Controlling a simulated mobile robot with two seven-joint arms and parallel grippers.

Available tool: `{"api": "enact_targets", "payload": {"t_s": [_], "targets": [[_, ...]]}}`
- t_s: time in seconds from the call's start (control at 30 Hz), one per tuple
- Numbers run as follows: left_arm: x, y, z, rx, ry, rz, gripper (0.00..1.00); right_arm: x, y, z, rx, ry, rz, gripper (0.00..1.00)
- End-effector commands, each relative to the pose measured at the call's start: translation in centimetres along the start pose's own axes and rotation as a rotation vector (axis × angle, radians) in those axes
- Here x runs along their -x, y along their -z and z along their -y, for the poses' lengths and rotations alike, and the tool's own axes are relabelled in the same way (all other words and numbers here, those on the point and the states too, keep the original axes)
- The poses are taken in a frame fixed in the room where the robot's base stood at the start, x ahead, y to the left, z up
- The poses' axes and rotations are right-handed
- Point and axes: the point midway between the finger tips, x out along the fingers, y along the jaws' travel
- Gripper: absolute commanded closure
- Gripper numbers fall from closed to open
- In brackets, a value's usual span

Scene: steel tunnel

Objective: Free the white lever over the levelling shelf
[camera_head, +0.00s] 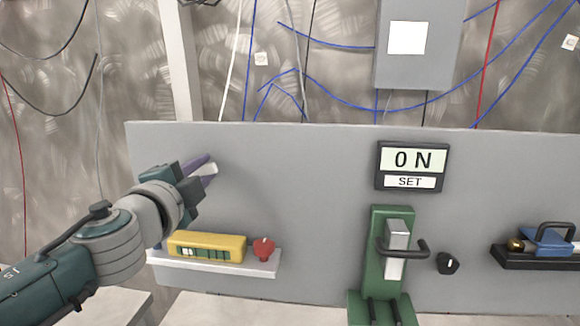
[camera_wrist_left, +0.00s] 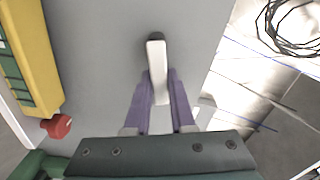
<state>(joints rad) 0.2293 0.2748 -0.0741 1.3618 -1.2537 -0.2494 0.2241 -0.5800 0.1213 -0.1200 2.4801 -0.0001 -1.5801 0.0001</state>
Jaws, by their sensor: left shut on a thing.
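The white lever (camera_head: 211,169) sticks out from the grey panel above the levelling shelf (camera_head: 262,265). In the left wrist view the white lever (camera_wrist_left: 156,55) runs from a dark pivot on the panel down between my fingers. My left gripper (camera_head: 203,170) has its purple fingers shut on the lever; the left wrist view shows one finger on each side (camera_wrist_left: 158,88). The shelf holds a yellow spirit level (camera_head: 207,246) and a red knob (camera_head: 263,249). My right gripper is in neither view.
Right of the shelf are a display (camera_head: 411,166) reading "0 N" over "SET", a green fixture (camera_head: 376,262) with a dark handle, a black knob (camera_head: 447,263) and a black tray (camera_head: 510,258) holding a blue tool. The panel between lever and display is bare.

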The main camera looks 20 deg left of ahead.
Motion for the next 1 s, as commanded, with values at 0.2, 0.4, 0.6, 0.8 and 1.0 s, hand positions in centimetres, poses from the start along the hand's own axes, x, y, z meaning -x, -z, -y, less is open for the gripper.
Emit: {"api": "enact_targets", "payload": {"t_s": [0.2,0.4,0.6,0.8,1.0], "targets": [[0.0,0.0,0.0,0.0,0.0,0.0,1.0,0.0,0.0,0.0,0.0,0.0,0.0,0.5],[0.0,-0.1,-0.2,-0.028,0.0,0.0,1.0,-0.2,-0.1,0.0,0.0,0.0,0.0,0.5],[0.0,-0.2,-1.0,-0.218,0.001,-0.001,1.0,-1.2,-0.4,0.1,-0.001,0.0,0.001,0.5],[0.0,-0.1,-1.1,-0.278,0.0,0.0,1.0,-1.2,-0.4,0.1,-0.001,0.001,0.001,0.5],[0.0,-0.2,-1.1,-0.277,0.0,0.0,0.74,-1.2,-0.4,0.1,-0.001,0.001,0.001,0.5]]}}
